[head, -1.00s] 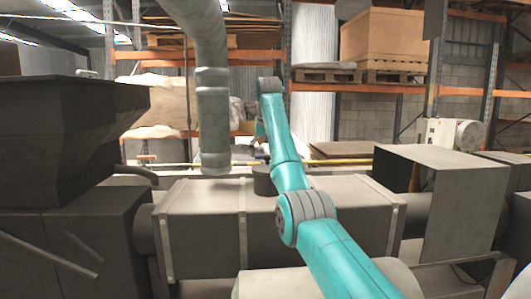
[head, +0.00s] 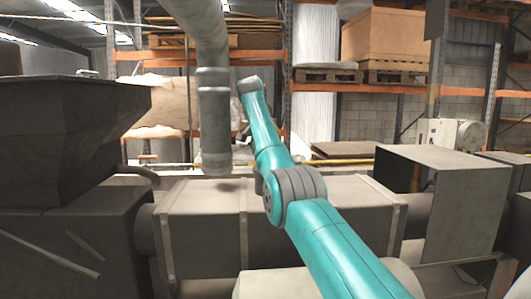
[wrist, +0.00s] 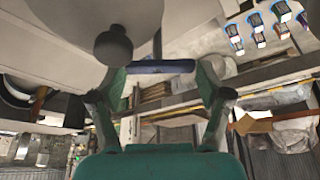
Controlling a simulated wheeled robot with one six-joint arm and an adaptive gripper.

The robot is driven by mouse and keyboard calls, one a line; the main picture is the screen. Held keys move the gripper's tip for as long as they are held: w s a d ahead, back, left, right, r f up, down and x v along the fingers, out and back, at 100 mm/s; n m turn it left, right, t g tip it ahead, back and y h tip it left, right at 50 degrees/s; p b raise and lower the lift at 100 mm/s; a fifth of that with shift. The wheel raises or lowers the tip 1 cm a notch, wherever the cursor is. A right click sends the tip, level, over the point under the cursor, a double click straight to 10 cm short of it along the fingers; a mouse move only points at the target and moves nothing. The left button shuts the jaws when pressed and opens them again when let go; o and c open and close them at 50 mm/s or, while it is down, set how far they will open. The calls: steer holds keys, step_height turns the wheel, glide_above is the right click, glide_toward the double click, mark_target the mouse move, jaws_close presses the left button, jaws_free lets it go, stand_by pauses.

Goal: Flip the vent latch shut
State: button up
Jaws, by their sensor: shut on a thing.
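In the wrist view my gripper (wrist: 161,72) has its two fingers on either side of a dark blue bar (wrist: 160,66). The bar spans the gap between the fingertips and seems held there. It may be the vent latch, but I cannot be sure. A pale rounded body with a dark round knob (wrist: 113,45) is close above and left of it. In the head view my arm reaches up beside the grey vertical pipe (head: 214,120). My gripper is mostly hidden there behind the arm and pipe, and I cannot make out a latch.
A long grey duct box (head: 200,225) runs below the pipe. A dark hopper (head: 65,130) stands at the left, and an open-sided grey box (head: 465,200) at the right. Shelving with a cardboard box (head: 385,42) lies behind.

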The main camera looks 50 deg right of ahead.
steer(key=shift+m+g, duration=0.3)
steer(key=shift+m, duration=0.5)
steer(key=o, duration=1.1)
steer(key=shift+f, duration=0.1)
